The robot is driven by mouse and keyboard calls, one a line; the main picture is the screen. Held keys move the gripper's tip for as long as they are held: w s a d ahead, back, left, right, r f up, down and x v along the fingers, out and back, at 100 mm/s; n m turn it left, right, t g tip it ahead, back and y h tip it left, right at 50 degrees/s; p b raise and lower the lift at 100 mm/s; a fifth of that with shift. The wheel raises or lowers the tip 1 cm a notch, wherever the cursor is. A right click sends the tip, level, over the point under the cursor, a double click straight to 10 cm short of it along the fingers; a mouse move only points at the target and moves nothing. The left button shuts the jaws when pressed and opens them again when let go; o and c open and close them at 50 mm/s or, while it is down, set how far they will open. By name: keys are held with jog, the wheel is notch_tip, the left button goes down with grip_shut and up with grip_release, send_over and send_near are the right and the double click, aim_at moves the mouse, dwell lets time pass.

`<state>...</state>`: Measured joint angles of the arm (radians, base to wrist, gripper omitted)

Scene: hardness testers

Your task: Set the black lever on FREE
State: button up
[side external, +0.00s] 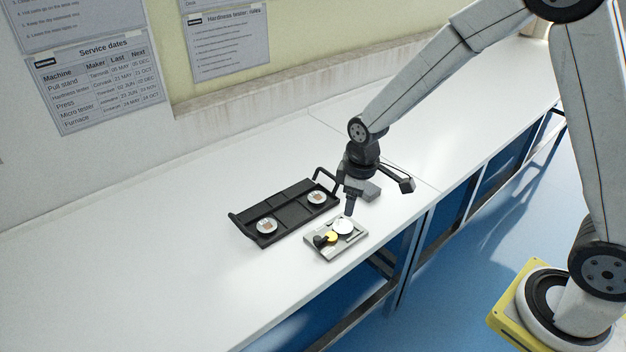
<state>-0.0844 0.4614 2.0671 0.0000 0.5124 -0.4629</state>
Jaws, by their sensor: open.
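A small grey tester plate (326,252) lies near the front edge of the white bench. On it are a pale round dial or disc (344,225), a yellow round part (331,237) and a small black part (320,241) at its left, which looks like the black lever. No FREE marking can be read at this size, so the lever's setting cannot be told. My gripper (378,197) is open, just above and behind the plate. Its left finger comes down close to the pale disc; I cannot tell whether it touches.
The bench (130,270) is clear to the left. Its front edge is close to the plate.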

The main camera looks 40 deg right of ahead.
aim_at(317, 238)
jog(key=w+a+f+n, duration=0.1)
jog(key=w+f, duration=0.1)
jog(key=w+a+f+n, duration=0.1)
jog(key=w+f+n, duration=0.1)
jog(key=w+a+f+n+g, duration=0.1)
jog(key=w+f+n, duration=0.1)
jog(key=f, duration=0.1)
jog(key=shift+w+a, duration=0.35)
jog(key=shift+w, duration=0.05)
jog(key=shift+f, duration=0.15)
jog(key=shift+f, duration=3.8)
grip_shut()
